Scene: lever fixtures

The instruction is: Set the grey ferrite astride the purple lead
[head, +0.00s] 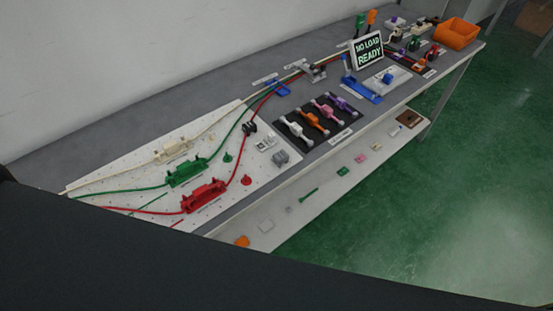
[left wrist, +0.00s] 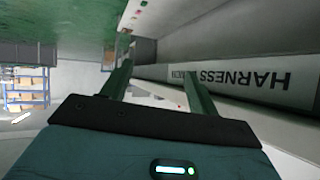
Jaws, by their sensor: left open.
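A small grey block (head: 281,157), which looks like the grey ferrite, sits at the right edge of the white board on the bench. A purple dogbone-shaped piece (head: 343,102) lies at the far end of a row on dark mats, the clearest purple thing here. I cannot tell whether it is the purple lead. The grey block is apart from it. My left gripper (left wrist: 160,78) shows only in the left wrist view, open and with nothing between its fingers. It is away from both pieces. My right gripper is not in view.
Cream, green (head: 186,172) and red (head: 204,195) fixtures with cables stand on the white board (head: 135,197). A sign (head: 367,51) reads "NO LOAD READY". An orange bin (head: 457,32) stands at the far end. A lower shelf (head: 322,190) holds small parts. The green floor is clear.

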